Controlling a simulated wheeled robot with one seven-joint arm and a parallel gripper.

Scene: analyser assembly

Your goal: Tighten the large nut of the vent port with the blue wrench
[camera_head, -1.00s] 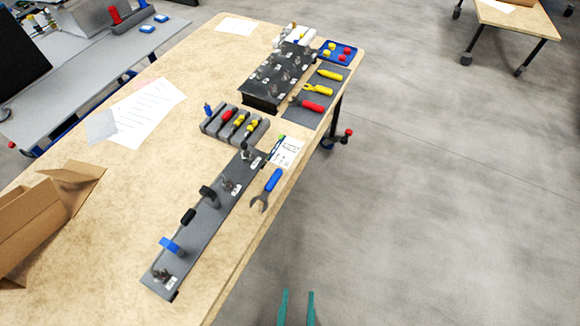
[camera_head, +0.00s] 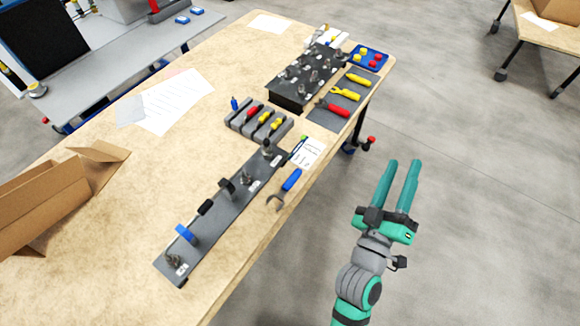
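The blue wrench (camera_head: 289,183) lies on the wooden table near its front edge, with its grey open jaw toward the lower left. It lies just right of the long dark panel (camera_head: 205,231), which carries several fittings. These include a fitting at the far end (camera_head: 267,147), one at the near end (camera_head: 174,260) and a blue-handled part (camera_head: 186,233). Which fitting is the vent port, and its large nut, I cannot tell at this size. My gripper (camera_head: 404,162) is open and empty, over the floor to the right of the table, apart from the wrench.
A grey holder (camera_head: 259,119) with red and yellow tools stands behind the panel. A black block with fittings (camera_head: 303,77), a mat with red and yellow tools (camera_head: 326,119) and a blue tray (camera_head: 368,64) are farther back. A cardboard box (camera_head: 45,203) is at left.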

